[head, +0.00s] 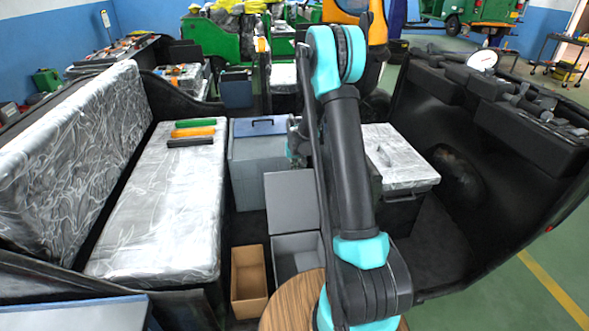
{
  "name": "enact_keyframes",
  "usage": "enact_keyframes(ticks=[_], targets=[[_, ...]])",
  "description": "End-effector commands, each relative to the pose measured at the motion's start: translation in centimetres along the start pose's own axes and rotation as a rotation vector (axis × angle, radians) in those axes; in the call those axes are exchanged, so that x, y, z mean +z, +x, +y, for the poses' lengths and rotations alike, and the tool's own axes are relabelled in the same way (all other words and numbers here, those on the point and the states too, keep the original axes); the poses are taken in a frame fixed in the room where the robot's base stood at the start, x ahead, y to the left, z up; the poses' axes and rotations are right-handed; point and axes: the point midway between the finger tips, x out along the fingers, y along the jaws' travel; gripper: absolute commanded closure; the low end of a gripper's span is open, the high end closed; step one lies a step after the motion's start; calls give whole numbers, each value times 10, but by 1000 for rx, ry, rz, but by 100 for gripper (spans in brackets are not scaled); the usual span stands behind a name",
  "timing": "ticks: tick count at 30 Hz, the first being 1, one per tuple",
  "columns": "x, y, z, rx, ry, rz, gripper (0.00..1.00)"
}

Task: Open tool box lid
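A grey box (258,170) with a blue lid (262,126) stands at the end of the silver seat. My gripper (296,142) is just right of this box, at about lid height. It is mostly hidden behind my arm, so I cannot see its fingers clearly or whether they touch the box.
A grey bin (298,252) with a raised lid (292,202) stands beside an open brown box (249,284). The silver seat (165,190) holds green, orange and black items. A silver-topped box (398,158) is to the right. A dark panel (480,150) bounds the right side.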

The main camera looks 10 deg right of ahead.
Motion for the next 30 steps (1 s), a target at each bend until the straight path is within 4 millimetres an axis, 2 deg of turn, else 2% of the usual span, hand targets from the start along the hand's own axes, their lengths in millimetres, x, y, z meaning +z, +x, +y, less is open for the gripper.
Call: enact_keyframes(ticks=[5,11,18,30], targets=[[4,-3,0,0,0,14,100],[27,-20,0,-1,0,99,100],[51,-36,1,-1,0,108,100],[52,-37,1,-1,1,108,100]])
